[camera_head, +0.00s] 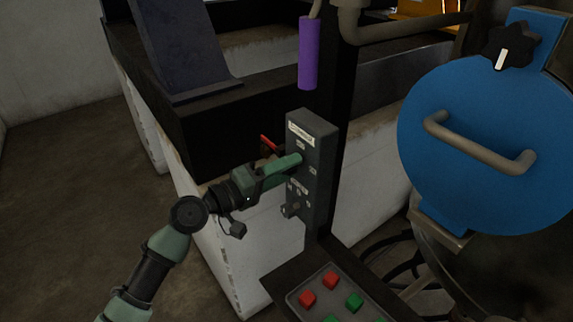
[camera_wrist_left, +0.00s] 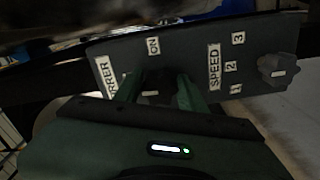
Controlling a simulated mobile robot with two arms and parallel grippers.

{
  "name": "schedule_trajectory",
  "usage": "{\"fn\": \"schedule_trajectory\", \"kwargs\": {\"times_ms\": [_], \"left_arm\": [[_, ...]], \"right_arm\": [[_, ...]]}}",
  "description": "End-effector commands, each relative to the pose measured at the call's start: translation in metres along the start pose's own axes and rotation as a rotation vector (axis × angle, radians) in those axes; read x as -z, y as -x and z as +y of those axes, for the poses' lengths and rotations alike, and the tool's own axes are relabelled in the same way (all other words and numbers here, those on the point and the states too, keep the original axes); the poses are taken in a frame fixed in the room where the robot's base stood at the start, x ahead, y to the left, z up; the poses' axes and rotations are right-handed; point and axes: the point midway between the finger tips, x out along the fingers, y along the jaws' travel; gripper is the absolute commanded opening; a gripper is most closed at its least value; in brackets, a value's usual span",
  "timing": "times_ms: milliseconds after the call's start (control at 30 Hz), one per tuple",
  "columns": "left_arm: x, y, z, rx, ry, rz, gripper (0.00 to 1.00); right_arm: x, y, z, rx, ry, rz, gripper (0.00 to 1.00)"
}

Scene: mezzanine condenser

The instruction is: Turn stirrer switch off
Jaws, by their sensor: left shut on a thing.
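The grey stirrer control box (camera_head: 312,135) is fixed upright on a dark post near the middle of the head view. My left gripper (camera_head: 296,162) reaches it from the left, fingertips at its upper part. In the left wrist view, the gripper (camera_wrist_left: 158,92) is shut on the dark stirrer switch (camera_wrist_left: 156,86), one green finger on each side. The STIRRER label and an ON label sit around it; the switch's exact setting is mostly hidden by the fingers. A speed knob (camera_wrist_left: 278,70) is beside it, apart from the fingers. My right gripper is out of view.
A red handle (camera_head: 268,145) shows just behind the left gripper. A purple grip (camera_head: 308,52) hangs above the box. A blue round lid (camera_head: 480,120) with a bar handle stands at right. A panel with red and green buttons (camera_head: 331,280) is below.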

Motion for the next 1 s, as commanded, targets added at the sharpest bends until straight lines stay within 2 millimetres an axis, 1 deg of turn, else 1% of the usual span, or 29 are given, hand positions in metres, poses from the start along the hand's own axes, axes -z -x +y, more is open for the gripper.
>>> {"fn": "schedule_trajectory", "kwargs": {"times_ms": [33, 300, 767, 800, 833, 867, 1000], "left_arm": [[0.0010, 0.0000, 0.0019, -0.001, 0.021, 0.001, 0.00], [0.0010, 0.0003, 0.0010, -0.001, 0.087, 0.002, 0.00], [0.0009, 0.0002, 0.0006, -0.001, 0.098, 0.002, 0.00], [0.0009, 0.0002, 0.0006, -0.001, 0.097, 0.002, 0.52], [0.0009, 0.0002, 0.0006, -0.001, 0.097, 0.002, 0.60], [0.0008, 0.0002, 0.0006, -0.001, 0.097, 0.002, 0.62], [0.0006, 0.0001, 0.0005, -0.001, 0.096, 0.001, 0.62]], "right_arm": [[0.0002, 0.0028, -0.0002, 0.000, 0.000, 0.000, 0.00], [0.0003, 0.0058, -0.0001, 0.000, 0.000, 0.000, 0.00], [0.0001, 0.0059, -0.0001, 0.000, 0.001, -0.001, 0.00], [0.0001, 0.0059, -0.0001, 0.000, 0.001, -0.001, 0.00], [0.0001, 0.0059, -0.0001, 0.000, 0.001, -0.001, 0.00], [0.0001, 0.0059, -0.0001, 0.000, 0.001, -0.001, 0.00], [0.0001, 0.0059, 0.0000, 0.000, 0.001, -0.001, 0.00]]}}
